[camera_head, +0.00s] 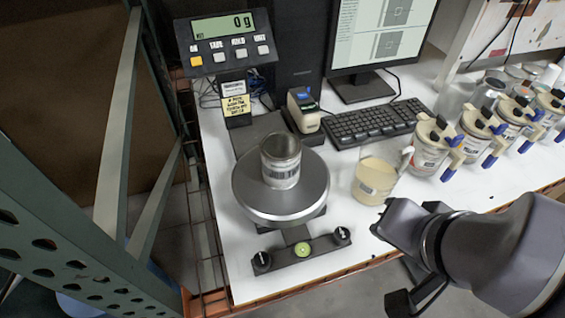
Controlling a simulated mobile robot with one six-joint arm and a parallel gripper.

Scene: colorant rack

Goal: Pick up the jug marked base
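A clear jug (372,184) with pale yellow contents and a small label stands upright on the white bench, right of the scale. Its handle points to the upper right. The label is too small to read, so I cannot tell if it says base. My gripper (380,217) is just in front of and right of the jug, at the bench's front edge. It appears apart from the jug. Its fingers are dark and partly turned away, so their opening does not show clearly.
A keyboard (375,123) and label printer (304,110) are behind. Several capped colorant canisters (430,146) line the right. A green metal upright (70,245) stands left.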

